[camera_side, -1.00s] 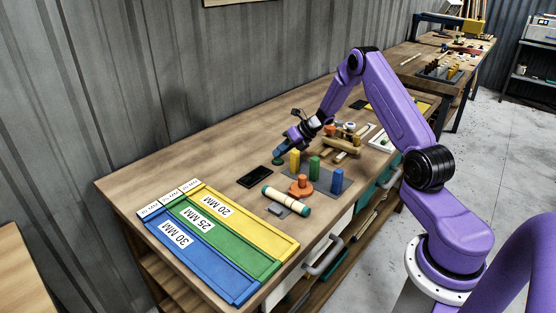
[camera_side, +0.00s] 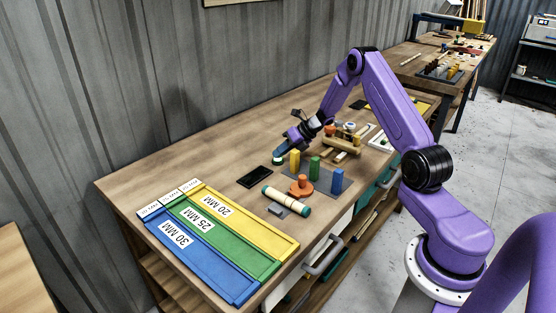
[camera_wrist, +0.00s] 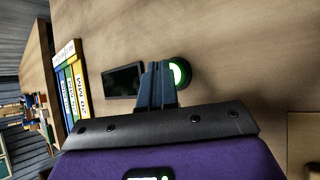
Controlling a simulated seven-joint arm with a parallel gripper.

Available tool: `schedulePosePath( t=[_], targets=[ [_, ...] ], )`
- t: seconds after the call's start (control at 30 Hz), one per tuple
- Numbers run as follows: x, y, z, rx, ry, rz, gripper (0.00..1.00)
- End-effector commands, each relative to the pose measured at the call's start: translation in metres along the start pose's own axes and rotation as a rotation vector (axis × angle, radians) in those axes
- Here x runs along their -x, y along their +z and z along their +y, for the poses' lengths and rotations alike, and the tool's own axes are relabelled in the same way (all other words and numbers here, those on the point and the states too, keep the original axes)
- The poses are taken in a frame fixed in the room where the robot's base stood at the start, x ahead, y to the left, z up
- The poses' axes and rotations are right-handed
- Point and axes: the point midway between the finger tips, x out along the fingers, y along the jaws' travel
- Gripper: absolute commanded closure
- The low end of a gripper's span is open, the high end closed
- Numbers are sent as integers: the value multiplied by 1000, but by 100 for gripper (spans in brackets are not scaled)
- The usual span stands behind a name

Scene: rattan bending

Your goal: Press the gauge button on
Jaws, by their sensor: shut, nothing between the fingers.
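The gauge button (camera_side: 278,161) is a small round button on the wooden bench, left of the colored blocks. In the wrist view the button (camera_wrist: 180,72) has a bright green ring and a pale top, partly hidden by my fingers. A flat black panel (camera_side: 255,176), dark-faced, lies beside it; it also shows in the wrist view (camera_wrist: 122,80). My gripper (camera_side: 281,154) is shut and empty, with its fingertips just above the button. In the wrist view the closed fingers (camera_wrist: 158,68) overlap the button's left edge; I cannot tell whether they touch it.
Yellow (camera_side: 295,160), green (camera_side: 315,168) and blue (camera_side: 337,180) blocks stand on a grey plate near my gripper. An orange knob (camera_side: 301,185) and a pale rattan piece (camera_side: 286,201) lie in front. Labelled colored trays (camera_side: 220,240) fill the bench's near left. The back left is clear.

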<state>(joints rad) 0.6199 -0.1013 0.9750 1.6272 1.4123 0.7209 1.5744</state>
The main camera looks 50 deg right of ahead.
Motion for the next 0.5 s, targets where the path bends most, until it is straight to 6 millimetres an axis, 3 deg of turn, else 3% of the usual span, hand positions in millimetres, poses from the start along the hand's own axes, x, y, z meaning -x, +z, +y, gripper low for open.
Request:
schedulePosePath(
  t=[0.27,0.5],
  targets=[
    [2,2,1,0,0,-2,100],
    [15,12,11,3,1,-4,100]
  ],
)
